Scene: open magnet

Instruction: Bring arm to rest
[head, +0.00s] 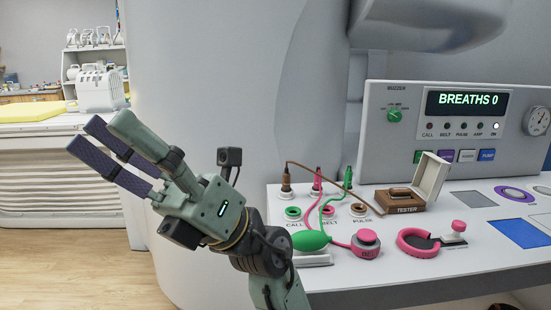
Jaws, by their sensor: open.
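My gripper (99,148) is at the left of the head view, on my green arm, raised in the air and pointing up and to the left. Its dark purple finger pads are spread apart with nothing between them. It is left of the white console table (376,278) and touches nothing that I can see. In the picture it stands in front of the large white machine housing and the bed at the left.
The console table holds a green bulb (309,240), a pink button (366,242), a brown tester box (402,201), a pink ring (416,241) and plugged cables. Behind it stands a panel (408,115) reading "BREATHS 0". A bed (45,170) is at the left; wooden floor (75,265) is clear.

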